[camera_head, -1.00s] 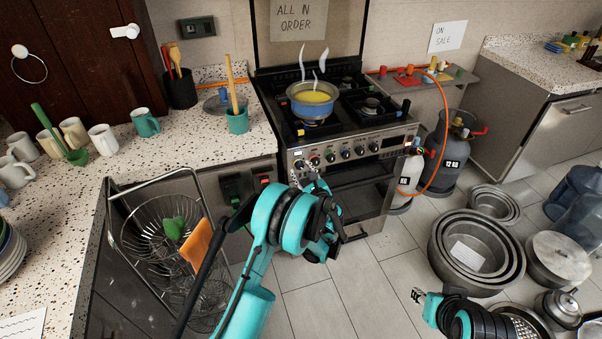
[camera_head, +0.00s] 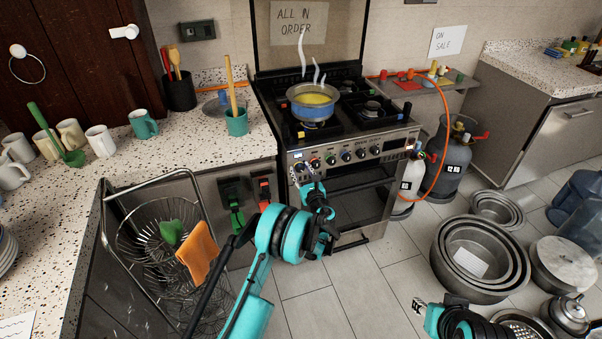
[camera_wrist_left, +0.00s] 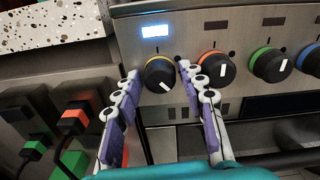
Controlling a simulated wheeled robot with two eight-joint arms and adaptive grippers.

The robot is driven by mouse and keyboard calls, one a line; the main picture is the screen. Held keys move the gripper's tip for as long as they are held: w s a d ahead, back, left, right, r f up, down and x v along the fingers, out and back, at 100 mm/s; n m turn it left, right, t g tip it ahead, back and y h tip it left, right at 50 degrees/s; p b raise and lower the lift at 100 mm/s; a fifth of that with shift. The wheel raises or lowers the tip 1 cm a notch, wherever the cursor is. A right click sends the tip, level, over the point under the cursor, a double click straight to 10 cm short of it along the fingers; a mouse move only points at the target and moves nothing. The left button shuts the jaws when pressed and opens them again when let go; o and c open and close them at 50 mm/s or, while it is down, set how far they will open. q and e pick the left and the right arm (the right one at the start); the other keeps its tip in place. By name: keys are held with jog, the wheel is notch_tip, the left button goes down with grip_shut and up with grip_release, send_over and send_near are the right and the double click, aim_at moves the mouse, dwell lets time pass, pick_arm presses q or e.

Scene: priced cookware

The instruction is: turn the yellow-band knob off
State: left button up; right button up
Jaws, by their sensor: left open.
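The yellow-band knob (camera_wrist_left: 159,72) is the leftmost knob in the left wrist view, below a lit blue display. It is dark, with a yellow ring and a white pointer mark aimed to the lower right. My left gripper (camera_wrist_left: 158,76) is open, its two fingers on either side of this knob; contact cannot be told. In the head view my left gripper (camera_head: 301,174) is at the left end of the stove's front panel. My right gripper (camera_head: 418,304) is low at the lower right, far from the knob; its jaw opening is unclear.
An orange-band knob (camera_wrist_left: 215,68) is close beside the right finger, then a green-band knob (camera_wrist_left: 268,65) and a blue-band knob (camera_wrist_left: 311,60). A steaming blue pot (camera_head: 313,101) stands on the stove. A wire rack (camera_head: 150,240) is left of my arm.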

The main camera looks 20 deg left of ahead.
pick_arm(q)
jog(key=c, duration=0.9)
